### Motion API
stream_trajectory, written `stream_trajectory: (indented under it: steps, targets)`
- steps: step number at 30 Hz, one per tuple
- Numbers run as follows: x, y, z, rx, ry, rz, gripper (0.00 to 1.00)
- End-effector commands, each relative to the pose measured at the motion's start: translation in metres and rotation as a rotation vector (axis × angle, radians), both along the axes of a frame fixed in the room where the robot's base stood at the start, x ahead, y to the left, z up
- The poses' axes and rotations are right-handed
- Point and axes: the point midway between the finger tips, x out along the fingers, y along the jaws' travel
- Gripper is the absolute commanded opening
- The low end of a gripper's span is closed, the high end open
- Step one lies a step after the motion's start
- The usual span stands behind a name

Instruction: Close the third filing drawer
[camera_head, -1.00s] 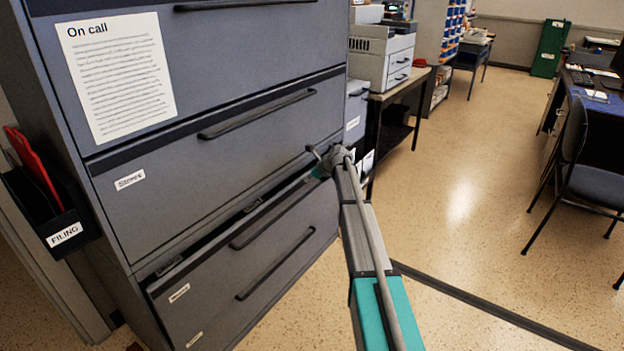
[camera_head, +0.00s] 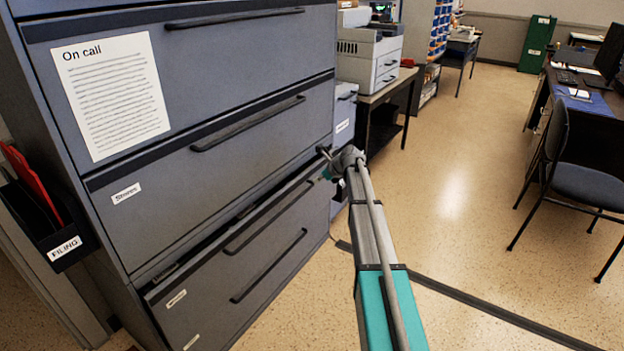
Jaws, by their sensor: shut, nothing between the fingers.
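The third filing drawer (camera_head: 203,276) is the grey drawer under the one labelled "Stores" in the grey cabinet. It stands partly out, with a dark gap along its top edge. Its bar handle (camera_head: 268,219) runs across the front. My gripper (camera_head: 326,166) is at the right end of this drawer, close to its top right corner. It looks shut and holds nothing. The fingertips are small and partly hidden by my wrist, so I cannot tell whether they touch the drawer.
The "Stores" drawer (camera_head: 150,205) and the drawer above it, bearing an "On call" sheet (camera_head: 112,95), look shut. Another handle (camera_head: 268,266) shows lower down. A printer (camera_head: 372,58) stands on a table behind. A chair (camera_head: 590,186) is at right. Open floor lies between.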

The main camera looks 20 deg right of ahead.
Motion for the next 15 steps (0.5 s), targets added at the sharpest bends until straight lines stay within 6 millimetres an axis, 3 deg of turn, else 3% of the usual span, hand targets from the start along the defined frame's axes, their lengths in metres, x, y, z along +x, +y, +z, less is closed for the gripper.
stream_trajectory:
  steps: [6,15]
  targets:
    - [-0.013,-0.009,0.018,0.001,0.0,-0.001,0.0]
    - [-0.019,-0.014,0.024,0.001,0.0,0.001,0.0]
